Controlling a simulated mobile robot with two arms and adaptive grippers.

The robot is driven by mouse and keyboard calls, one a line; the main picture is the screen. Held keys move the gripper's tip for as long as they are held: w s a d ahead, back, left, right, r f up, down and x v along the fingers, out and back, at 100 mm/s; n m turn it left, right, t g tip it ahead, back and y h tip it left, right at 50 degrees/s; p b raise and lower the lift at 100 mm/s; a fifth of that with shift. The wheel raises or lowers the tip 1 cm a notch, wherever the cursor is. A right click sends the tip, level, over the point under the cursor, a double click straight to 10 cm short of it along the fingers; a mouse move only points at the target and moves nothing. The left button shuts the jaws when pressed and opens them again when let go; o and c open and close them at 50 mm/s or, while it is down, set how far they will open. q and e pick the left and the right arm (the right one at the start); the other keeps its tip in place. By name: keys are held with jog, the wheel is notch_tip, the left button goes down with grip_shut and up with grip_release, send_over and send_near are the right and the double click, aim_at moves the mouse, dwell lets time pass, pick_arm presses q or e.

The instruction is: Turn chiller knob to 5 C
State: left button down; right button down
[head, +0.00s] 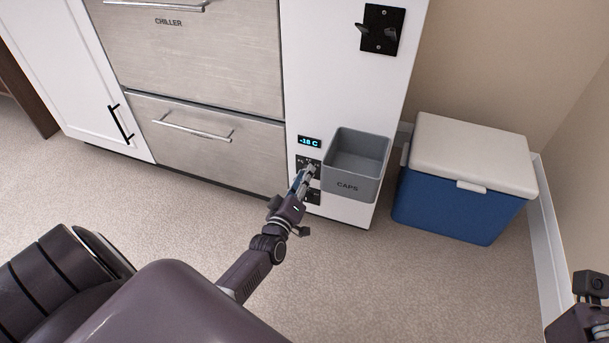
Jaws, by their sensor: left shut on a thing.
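My left gripper (309,172) reaches to the white side panel (300,75) of the cabinet. It is shut on a small knob on the dark control plate (301,160), and its fingers hide most of the knob and its marks. A small display (309,142) just above reads -18 C. A second dark plate (313,196) sits just below, partly behind the gripper. The steel drawer front marked CHILLER (200,55) is to the left. Part of my right arm's end (590,300) shows at the lower right edge; its fingertips cannot be made out.
A grey open bin marked CAPS (355,187) is fixed to the panel, close right of my left gripper. A blue cooler with a white lid (455,205) stands on the floor further right. A black bottle-opener plate (380,30) is above. The carpet in front is clear.

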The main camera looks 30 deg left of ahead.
dwell(0.3)
pick_arm(q)
jog(key=c, duration=1.6)
grip_release()
jog(key=v, duration=1.2)
